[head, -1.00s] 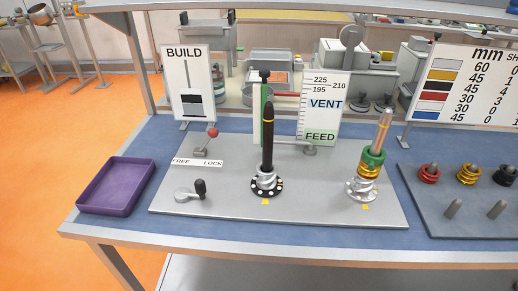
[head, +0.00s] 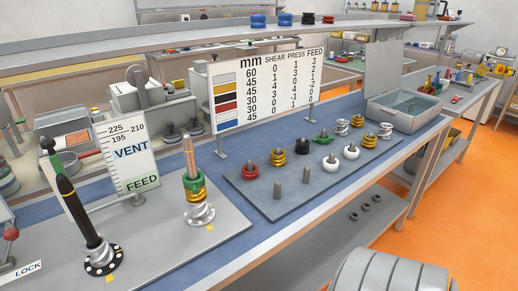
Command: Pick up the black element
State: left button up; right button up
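The black element (head: 302,149) sits on a peg in the back row of the grey peg board (head: 262,200). A yellow element (head: 278,160) is to its left and a green element (head: 321,138) to its right. A white element (head: 330,165) stands in front of it, apart from it. Neither of my grippers shows in the head view.
The mm sign (head: 264,85) stands behind. The screw with coloured elements (head: 194,190) is to the left. A grey bin (head: 405,108) stands right.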

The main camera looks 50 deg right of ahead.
aim_at(301, 150)
jog(key=j+z, duration=0.1)
jog(key=z, duration=1.95)
jog(key=i+l+u, duration=0.5)
jog(key=l, duration=0.25)
jog(key=i+l+u, duration=0.25)
jog(key=l, duration=0.15)
jog(key=k, duration=0.1)
